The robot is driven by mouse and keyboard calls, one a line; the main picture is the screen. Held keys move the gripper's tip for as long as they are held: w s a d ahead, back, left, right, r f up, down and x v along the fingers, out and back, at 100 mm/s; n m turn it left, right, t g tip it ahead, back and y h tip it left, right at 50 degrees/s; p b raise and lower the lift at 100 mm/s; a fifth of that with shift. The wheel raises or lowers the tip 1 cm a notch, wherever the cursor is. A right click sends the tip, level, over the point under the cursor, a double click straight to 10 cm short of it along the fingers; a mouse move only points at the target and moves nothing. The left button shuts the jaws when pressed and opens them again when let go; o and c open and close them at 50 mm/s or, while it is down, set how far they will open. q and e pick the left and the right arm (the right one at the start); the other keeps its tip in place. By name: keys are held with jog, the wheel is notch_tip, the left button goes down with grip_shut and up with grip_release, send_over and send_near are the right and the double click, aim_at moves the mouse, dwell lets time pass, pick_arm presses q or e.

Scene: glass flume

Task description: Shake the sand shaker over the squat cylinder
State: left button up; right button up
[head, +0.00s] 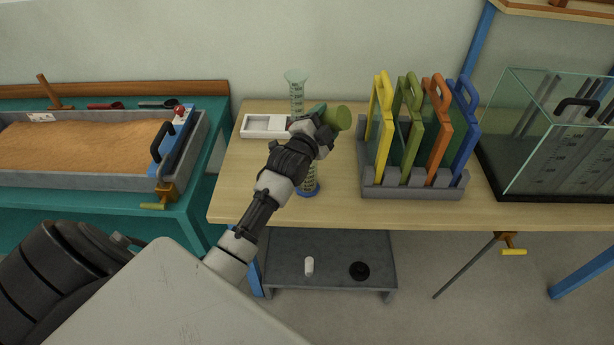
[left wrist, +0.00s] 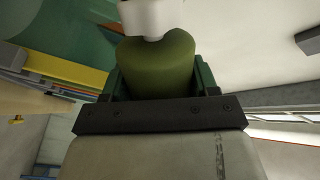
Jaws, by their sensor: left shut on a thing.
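My left gripper (head: 322,120) is shut on an olive-green cylinder, the sand shaker (head: 343,118), and holds it above the table. The shaker appears tilted in the head view. In the left wrist view the shaker (left wrist: 155,70) sits between the green jaws, with a white part at its far end. Behind my gripper a clear graduated cylinder (head: 297,92) with a flared top rises. Below the gripper a clear graduated part with a blue base (head: 308,190) stands on the table. My arm hides the stretch between, so I cannot tell whether these are one cylinder. My right gripper is not in view.
A grey rack (head: 412,190) with yellow, green, orange and blue handled panels stands right of the gripper. A glass tank (head: 540,150) is farther right. A white tray (head: 262,126) lies behind-left. A sand-filled box (head: 80,150) is at left. The table's front left is clear.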

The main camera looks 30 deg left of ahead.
pick_arm(q)
jog(key=m, duration=0.1)
jog(key=r+m+p, duration=0.1)
jog(key=shift+m, duration=0.4)
jog(key=m, duration=0.2)
jog(key=r+m+p, duration=0.1)
jog(key=m, duration=0.1)
jog(key=shift+m+h, duration=0.3)
jog(key=m, duration=0.2)
jog(key=r+m+p, duration=0.1)
jog(key=m, duration=0.1)
jog(key=shift+m, duration=0.4)
jog(key=m, duration=0.2)
jog(key=shift+m+h, duration=0.3)
jog(key=shift+h, duration=0.1)
jog(key=s+d+f+h+b, duration=0.1)
jog(key=s+d+f, duration=0.5)
jog(key=s+d, duration=0.35)
jog(key=s+d+r+y+b, duration=0.1)
jog(key=s+d, duration=0.3)
jog(key=s, duration=1)
jog(key=shift+d+r, duration=0.15)
jog(key=shift+r, duration=0.55)
